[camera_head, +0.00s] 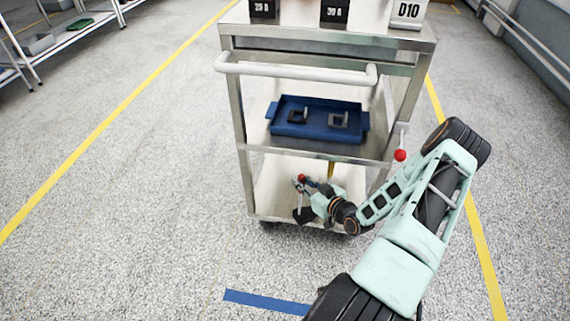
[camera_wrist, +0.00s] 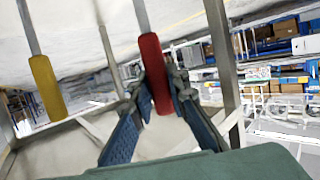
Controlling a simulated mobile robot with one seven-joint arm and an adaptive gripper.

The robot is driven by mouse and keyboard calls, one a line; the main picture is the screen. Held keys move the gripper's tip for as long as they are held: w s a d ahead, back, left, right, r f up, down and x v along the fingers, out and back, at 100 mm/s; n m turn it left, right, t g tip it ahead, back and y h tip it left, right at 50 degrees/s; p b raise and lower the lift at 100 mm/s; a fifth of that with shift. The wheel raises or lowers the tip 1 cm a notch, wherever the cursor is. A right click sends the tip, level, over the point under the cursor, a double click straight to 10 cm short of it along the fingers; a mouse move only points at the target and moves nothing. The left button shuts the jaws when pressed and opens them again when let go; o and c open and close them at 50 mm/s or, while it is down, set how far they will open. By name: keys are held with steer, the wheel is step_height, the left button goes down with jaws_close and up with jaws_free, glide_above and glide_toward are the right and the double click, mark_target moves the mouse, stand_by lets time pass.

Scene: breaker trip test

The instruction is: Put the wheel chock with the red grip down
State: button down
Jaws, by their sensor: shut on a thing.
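The wheel chock with the red grip shows as a dark block (camera_head: 304,214) below its red grip (camera_head: 302,178), at the cart's lower level near the front left leg. My gripper (camera_head: 307,185) is shut on the red grip. The red grip also shows in the wrist view (camera_wrist: 153,65), between the two blue finger pads of my gripper (camera_wrist: 163,92). I cannot tell whether the block touches the shelf or hangs just above it. A yellow grip (camera_wrist: 46,85) on a similar rod stands apart to the left in the wrist view.
The metal cart (camera_head: 240,120) has a bottom shelf (camera_head: 268,185) and a middle shelf with a blue tray (camera_head: 290,128). A red knob (camera_head: 400,155) sits at its right side. Blue tape (camera_head: 265,302) marks the open floor in front.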

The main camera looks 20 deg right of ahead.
mark_target(300, 175)
steer(key=w+r+b+x, duration=0.1)
steer(key=b+x, duration=0.3)
steer(key=x, duration=0.9)
steer(key=shift+w+r, duration=0.25)
steer(key=shift+r, duration=0.55)
steer(key=shift+a+f, duration=0.1)
steer(key=shift+f, duration=0.1)
steer(key=c, duration=1.9)
jaws_free()
steer(key=shift+s+f, duration=0.1)
steer(key=shift+s, duration=0.05)
steer(key=p+v, duration=0.3)
steer(key=v, duration=0.9)
